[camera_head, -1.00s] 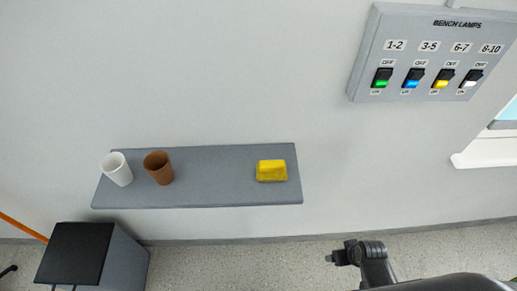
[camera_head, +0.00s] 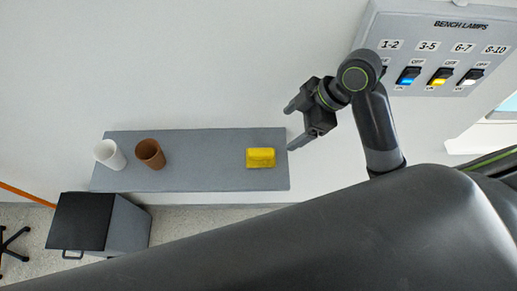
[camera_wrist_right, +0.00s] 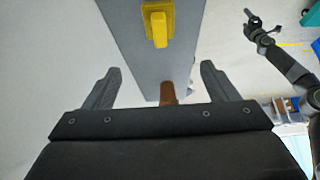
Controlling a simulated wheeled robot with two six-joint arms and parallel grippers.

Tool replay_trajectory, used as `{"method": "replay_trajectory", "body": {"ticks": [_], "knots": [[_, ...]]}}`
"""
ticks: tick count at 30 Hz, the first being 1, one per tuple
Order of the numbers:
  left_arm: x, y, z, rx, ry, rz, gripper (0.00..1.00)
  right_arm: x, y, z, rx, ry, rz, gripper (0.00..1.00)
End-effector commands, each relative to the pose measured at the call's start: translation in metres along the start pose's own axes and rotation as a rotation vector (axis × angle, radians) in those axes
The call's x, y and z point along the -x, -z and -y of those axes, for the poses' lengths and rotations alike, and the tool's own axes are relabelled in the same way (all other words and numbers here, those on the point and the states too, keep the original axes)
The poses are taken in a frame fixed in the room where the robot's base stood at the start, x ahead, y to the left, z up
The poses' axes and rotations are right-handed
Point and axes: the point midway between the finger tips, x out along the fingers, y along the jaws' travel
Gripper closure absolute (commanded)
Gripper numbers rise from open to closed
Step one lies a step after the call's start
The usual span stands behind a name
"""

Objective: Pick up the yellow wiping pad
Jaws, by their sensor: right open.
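The yellow wiping pad (camera_head: 260,158) lies near the right end of the grey wall shelf (camera_head: 205,180). It shows in the right wrist view (camera_wrist_right: 158,24) at the top, beyond my fingers' tips. My right gripper (camera_head: 291,127) is open and empty, just right of the shelf's right end and apart from the pad. In the wrist view its two fingers (camera_wrist_right: 161,68) are spread wide with nothing between them touching. My left gripper (camera_wrist_right: 252,18) appears small at the upper right of the wrist view; its jaws are too small to judge.
A brown cup (camera_head: 150,153) and a white cup (camera_head: 109,154) stand at the shelf's left end. A switch panel (camera_head: 440,45) is on the wall at upper right, partly behind my right arm. A dark-topped cabinet (camera_head: 80,220) stands below left. The shelf's middle is clear.

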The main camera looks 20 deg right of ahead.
Motion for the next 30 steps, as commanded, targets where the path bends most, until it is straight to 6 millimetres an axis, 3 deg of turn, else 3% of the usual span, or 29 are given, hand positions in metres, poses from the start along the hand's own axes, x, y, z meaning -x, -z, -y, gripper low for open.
{"method": "replay_trajectory", "body": {"ticks": [7, 18, 30], "knots": [[-0.002, 0.0, 0.0, 0.0, 0.0, 0.0, 0.26, -0.029, 0.001, 0.002, 0.003, 0.009, -0.005, 0.2], [-0.039, -0.003, -0.003, -0.001, 0.001, -0.002, 0.26, -0.102, -0.002, 0.001, 0.002, 0.006, -0.005, 0.2], [-0.057, -0.004, -0.004, -0.001, 0.001, -0.003, 0.26, -0.131, -0.001, 0.0, 0.002, 0.004, -0.002, 0.2]]}}
